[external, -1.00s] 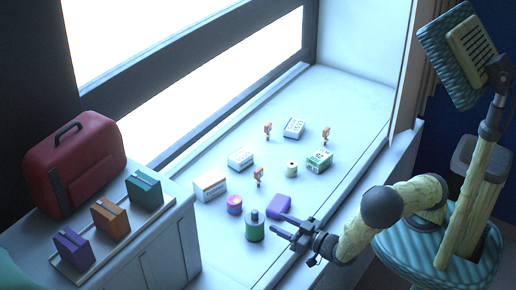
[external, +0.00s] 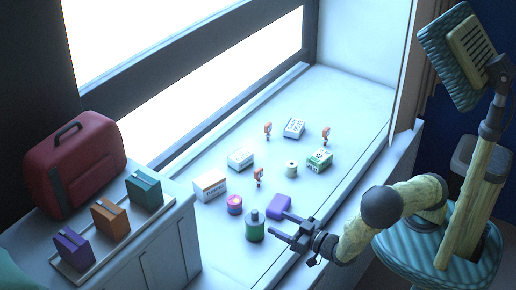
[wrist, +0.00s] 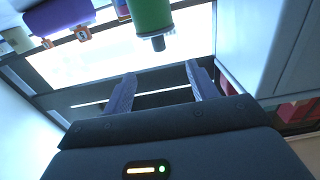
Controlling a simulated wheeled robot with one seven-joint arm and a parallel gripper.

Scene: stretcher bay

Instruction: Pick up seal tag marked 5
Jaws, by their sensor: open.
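Three small orange-pink tags stand on the white sill in the external view: one at the back left (external: 267,129), one at the back right (external: 326,134) and one nearer the middle (external: 258,176). Their markings are too small to read, so I cannot tell which is 5. My gripper (external: 279,226) is open and empty at the sill's front edge, beside the green bottle and purple box, apart from all three tags. In the wrist view, its fingers (wrist: 160,84) are spread, and two small orange things, probably tags, show at upper left (wrist: 83,33).
Near my gripper are a green bottle (external: 255,230), a purple box (external: 278,206) and a pink-purple tin (external: 235,204). Several white boxes and a small spool (external: 291,169) stand further back. A red case (external: 75,165) is at left. The sill's far right end is clear.

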